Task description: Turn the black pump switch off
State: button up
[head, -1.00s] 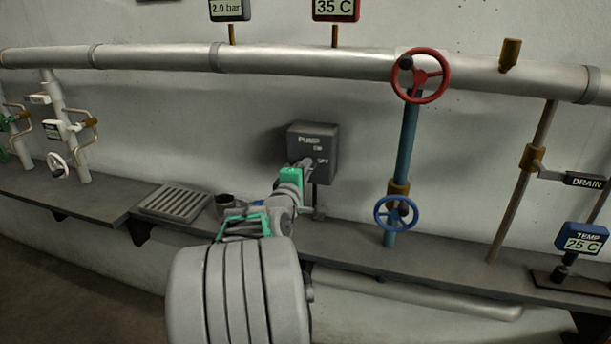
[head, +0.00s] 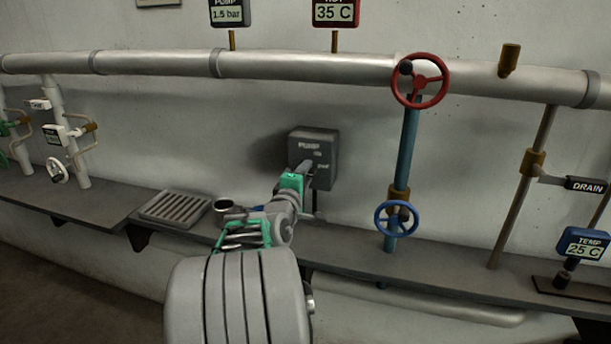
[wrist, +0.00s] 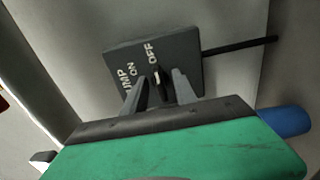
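The dark grey pump switch box (head: 326,150) is on the wall in the middle of the head view. In the wrist view the box (wrist: 126,56) shows PUMP, ON and OFF lettering. A small switch lever (wrist: 158,80) with a pale tip stands out below the OFF word. My gripper (head: 308,170) is at the front of the box. In the wrist view its two fingers (wrist: 158,92) stand apart, one on each side of the lever, with gaps visible. Whether a finger touches the lever, and the lever's exact setting, I cannot tell.
The pump gauge (head: 228,13) reads 1.5 bar. A red handwheel (head: 420,80) and a blue handwheel (head: 396,218) are right of the box. A grey ledge (head: 450,268) runs below, with a cup (head: 223,205) and a grate (head: 175,207) to the left.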

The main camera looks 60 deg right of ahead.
jog(key=s+a+b, duration=0.1)
jog(key=a, duration=0.6)
jog(key=shift+a, duration=0.35)
jog(key=shift+s, duration=0.1)
jog(key=w+a+f+m+t+y+p, duration=0.1)
jog(key=w+a+f+t+y+p, duration=0.1)
jog(key=w+a+f+y, duration=0.45)
jog(key=w+a+f+m+t+y+p, duration=0.1)
jog(key=w+a+t+y+p, duration=0.15)
jog(key=w+a, duration=0.85)
jog(key=s+a+f+g+y+p, duration=0.1)
jog(key=s+a+y, duration=0.2)
jog(key=a, duration=0.7)
jog(key=s+a+f+g+y, duration=0.1)
jog(key=s+a+y, duration=0.2)
jog(key=a, duration=0.7)
jog(key=s+a+f+g+y+p, duration=0.1)
jog(key=s+a, duration=0.3)
jog(key=a, duration=0.6)
jog(key=shift+a+f+n+g+y+p, duration=0.15)
jog(key=shift+a+n+g+y+p, duration=0.3)
jog(key=shift+y, duration=0.45)
